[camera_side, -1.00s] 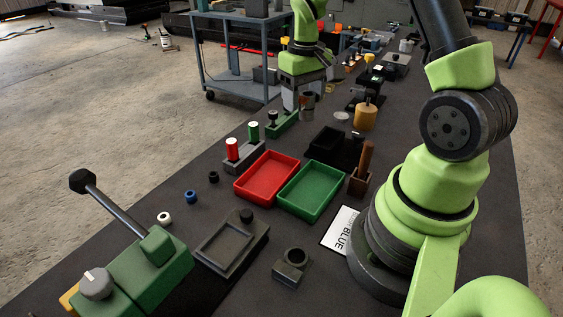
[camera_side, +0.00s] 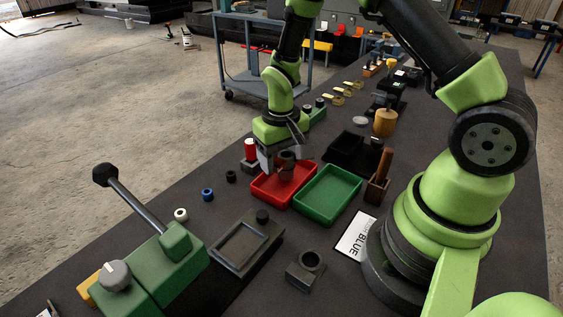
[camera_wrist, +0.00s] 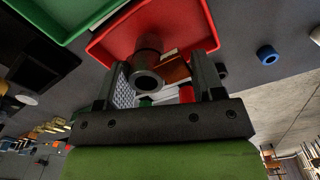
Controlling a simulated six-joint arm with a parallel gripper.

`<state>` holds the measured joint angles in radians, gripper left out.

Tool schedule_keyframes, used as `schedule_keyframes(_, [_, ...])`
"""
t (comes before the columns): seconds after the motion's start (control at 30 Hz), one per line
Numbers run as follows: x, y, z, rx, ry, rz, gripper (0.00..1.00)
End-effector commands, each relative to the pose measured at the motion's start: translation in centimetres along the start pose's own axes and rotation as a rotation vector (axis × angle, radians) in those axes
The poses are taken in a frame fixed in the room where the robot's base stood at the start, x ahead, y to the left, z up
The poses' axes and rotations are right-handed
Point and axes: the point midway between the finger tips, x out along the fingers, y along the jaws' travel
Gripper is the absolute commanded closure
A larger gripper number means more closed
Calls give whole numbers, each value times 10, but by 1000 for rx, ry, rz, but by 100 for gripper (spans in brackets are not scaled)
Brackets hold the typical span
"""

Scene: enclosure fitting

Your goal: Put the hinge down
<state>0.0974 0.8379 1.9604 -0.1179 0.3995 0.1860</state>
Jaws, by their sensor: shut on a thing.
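My gripper (camera_side: 280,166) is low over the red tray (camera_side: 267,201), pointing down. It is shut on the hinge (camera_side: 287,160), a dark grey-brown part with a round barrel. In the wrist view the hinge (camera_wrist: 147,78) sits between the two fingers, its bore facing the camera, with a copper-brown part beside it. The red tray (camera_wrist: 190,22) lies behind it there. I cannot tell whether the hinge touches the tray floor. The fingers hide part of the hinge.
A green tray (camera_side: 328,194) stands directly right of the red one. A red cylinder (camera_side: 250,149) stands close behind my gripper on the left. A black tray (camera_side: 345,148) and a wooden-handled tool in a holder (camera_side: 380,172) stand to the right. Small rings lie left.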

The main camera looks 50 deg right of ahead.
Motion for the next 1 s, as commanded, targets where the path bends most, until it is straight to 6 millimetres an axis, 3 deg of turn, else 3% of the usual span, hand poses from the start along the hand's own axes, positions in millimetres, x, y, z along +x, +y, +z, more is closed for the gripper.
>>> schedule_keyframes(0.1, [14,0,0,2,-1,0,70])
schedule_keyframes(0.5, [18,0,0,0,1,0,70])
schedule_keyframes(0.53, [18,0,0,0,1,0,31])
schedule_keyframes(0.6, [18,0,0,0,1,0,15])
schedule_keyframes(1.0, [10,0,-1,1,3,-1,13])
